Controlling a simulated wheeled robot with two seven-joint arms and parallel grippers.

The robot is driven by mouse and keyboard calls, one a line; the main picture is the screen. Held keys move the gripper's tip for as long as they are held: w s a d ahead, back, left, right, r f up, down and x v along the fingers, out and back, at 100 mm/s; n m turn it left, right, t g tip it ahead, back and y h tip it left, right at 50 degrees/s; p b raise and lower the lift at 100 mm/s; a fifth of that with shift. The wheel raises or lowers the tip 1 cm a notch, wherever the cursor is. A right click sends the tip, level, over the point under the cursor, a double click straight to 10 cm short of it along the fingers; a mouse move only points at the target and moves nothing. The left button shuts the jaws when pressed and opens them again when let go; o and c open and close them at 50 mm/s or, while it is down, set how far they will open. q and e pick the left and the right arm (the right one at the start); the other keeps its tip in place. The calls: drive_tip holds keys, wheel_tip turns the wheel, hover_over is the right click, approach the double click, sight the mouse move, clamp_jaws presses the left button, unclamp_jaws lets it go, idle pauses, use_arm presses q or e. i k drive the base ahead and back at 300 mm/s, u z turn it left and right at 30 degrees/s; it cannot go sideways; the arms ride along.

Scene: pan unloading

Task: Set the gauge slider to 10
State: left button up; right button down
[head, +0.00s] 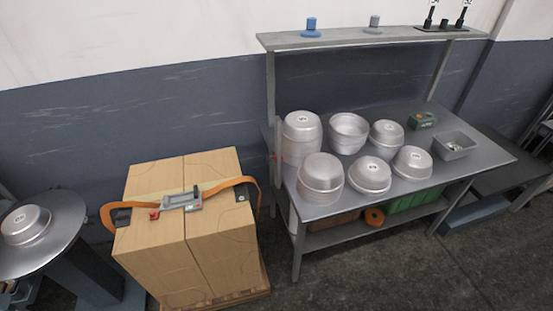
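No part that I can surely call the gauge slider stands out, and no scale numbers can be read. Neither of my grippers is in view.
Several stacked silver pans (321,178) stand on the workbench, with a grey bin (455,145) and a small green box (422,121). A shelf (340,40) runs above. Another pan (26,225) sits on a round grey table (62,235) at left. Floor shows in front.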

sight(268, 158)
drive_tip(key=z, duration=0.5)
drive_tip(key=k, duration=1.15)
drive_tip(key=u, duration=0.55)
drive_tip(key=i, duration=1.45)
drive_tip(key=z, duration=0.65)
